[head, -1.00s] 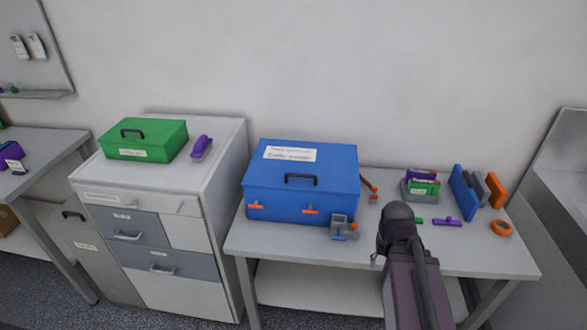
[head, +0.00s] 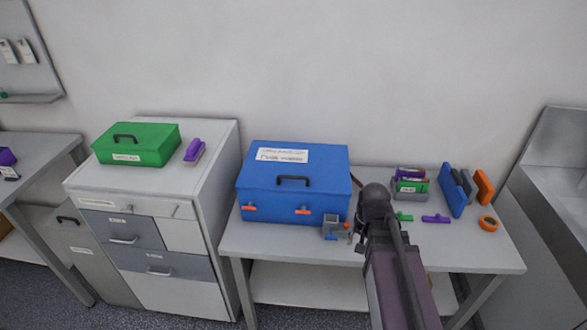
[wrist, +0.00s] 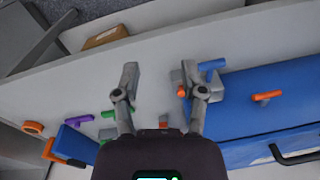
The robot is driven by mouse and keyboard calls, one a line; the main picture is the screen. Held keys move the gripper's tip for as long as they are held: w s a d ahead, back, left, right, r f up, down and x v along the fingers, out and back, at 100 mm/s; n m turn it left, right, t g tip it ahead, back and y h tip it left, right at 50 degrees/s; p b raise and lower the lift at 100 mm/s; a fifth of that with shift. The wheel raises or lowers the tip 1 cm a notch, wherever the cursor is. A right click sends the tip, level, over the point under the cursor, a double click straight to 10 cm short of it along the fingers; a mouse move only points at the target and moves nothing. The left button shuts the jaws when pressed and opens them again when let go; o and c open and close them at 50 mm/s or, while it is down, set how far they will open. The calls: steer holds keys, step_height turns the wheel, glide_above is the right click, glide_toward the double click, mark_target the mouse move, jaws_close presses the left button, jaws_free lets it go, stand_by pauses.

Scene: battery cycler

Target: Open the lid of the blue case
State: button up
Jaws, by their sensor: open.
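The blue case (head: 270,203) stands on the grey table with its lid (head: 320,172) shut. Its lid has a black handle (head: 292,180) and white labels. Two orange latches, a left one (head: 249,207) and a right one (head: 304,211), are on its front. In the wrist view the case (wrist: 235,110) fills the right side, with one orange latch (wrist: 267,96) and the black handle (wrist: 295,157) showing. My gripper (wrist: 158,78) is open and empty, to the left of the case in that view. In the head view my arm hides most of the gripper.
A small grey holder (head: 331,229) with blue and orange parts stands by the case's front right corner, close to one finger in the wrist view. Purple (head: 436,219) and green (head: 404,217) pieces and an orange ring (head: 488,224) lie right. A green case (head: 140,147) sits on the cabinet.

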mark_target(293, 177)
steer(key=w+a+r+m+t+y+p, duration=0.1)
steer(key=w+a+r+m+y+p, duration=0.1)
steer(key=w+a+r+m+p, duration=0.5)
steer(key=w+a+r+m+y+p, duration=0.1)
steer(key=w+a+r+m+p, duration=0.7)
steer(key=w+r, duration=0.4)
steer(key=shift+a+r+t+y+p, duration=0.15)
steer(key=shift+a+t+y+p, duration=0.2)
steer(key=shift+p, duration=0.3)
steer(key=shift+d, duration=0.1)
steer(key=b+x, duration=1.2)
steer(key=x, duration=0.1)
steer(key=shift+w+a+f, duration=0.2)
steer(key=shift+a+f, duration=0.05)
steer(key=shift+f, duration=0.05)
jaws_close()
